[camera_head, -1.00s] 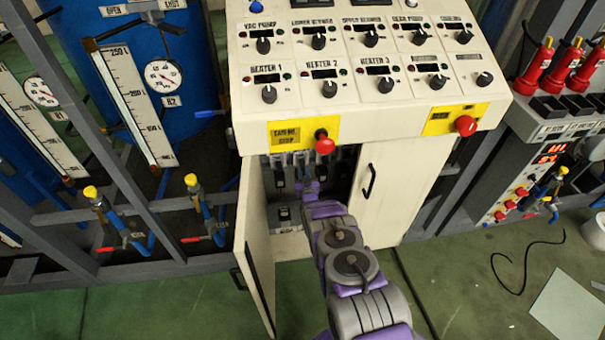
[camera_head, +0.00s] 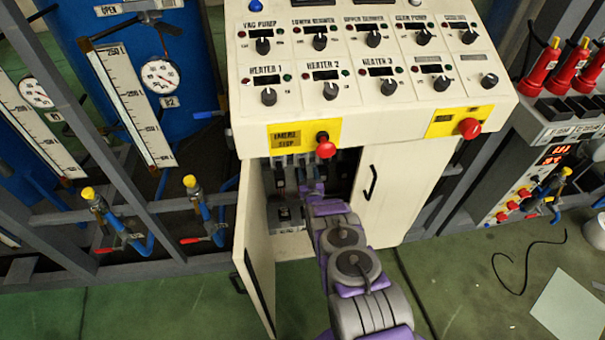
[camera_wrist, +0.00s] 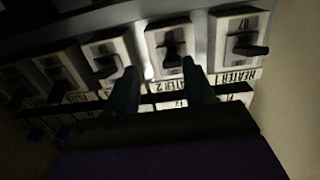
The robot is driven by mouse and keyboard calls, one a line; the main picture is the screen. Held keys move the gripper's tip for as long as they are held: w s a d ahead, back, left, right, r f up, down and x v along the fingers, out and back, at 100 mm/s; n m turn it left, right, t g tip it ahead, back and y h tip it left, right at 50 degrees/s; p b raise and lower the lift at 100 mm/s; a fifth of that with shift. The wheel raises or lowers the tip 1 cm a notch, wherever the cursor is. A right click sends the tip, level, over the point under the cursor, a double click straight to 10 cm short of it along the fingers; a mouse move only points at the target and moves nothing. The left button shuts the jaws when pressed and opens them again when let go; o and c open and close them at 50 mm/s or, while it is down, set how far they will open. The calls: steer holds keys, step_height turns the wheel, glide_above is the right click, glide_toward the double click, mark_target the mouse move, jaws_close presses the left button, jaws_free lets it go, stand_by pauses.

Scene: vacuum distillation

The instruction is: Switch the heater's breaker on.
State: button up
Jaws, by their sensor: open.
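A row of breakers with dark levers in light housings shows in the dim wrist view. My gripper (camera_wrist: 160,88) is open, its two dark fingers apart below the middle breaker (camera_wrist: 170,48), whose lever lies between them in the picture. Whether they touch it is unclear. The label below it appears to end in "2". In the head view, my arm reaches into the open breaker cabinet (camera_head: 284,228) under the console; my fingertips are hard to make out there.
The cabinet's left door (camera_head: 255,250) stands open beside my arm; the right door (camera_head: 385,200) is shut. Pipes and valves stand left. A cable (camera_head: 520,265) lies on the floor.

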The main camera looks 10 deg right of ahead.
steer(key=s+f, duration=0.3)
steer(key=s, duration=0.6)
steer(key=s+a+f, duration=0.1)
steer(key=s+f, duration=0.2)
steer(key=s, duration=0.6)
steer(key=shift+a, duration=0.2)
stand_by(1.0)
steer(key=shift+s+f, duration=0.1)
stand_by(0.3)
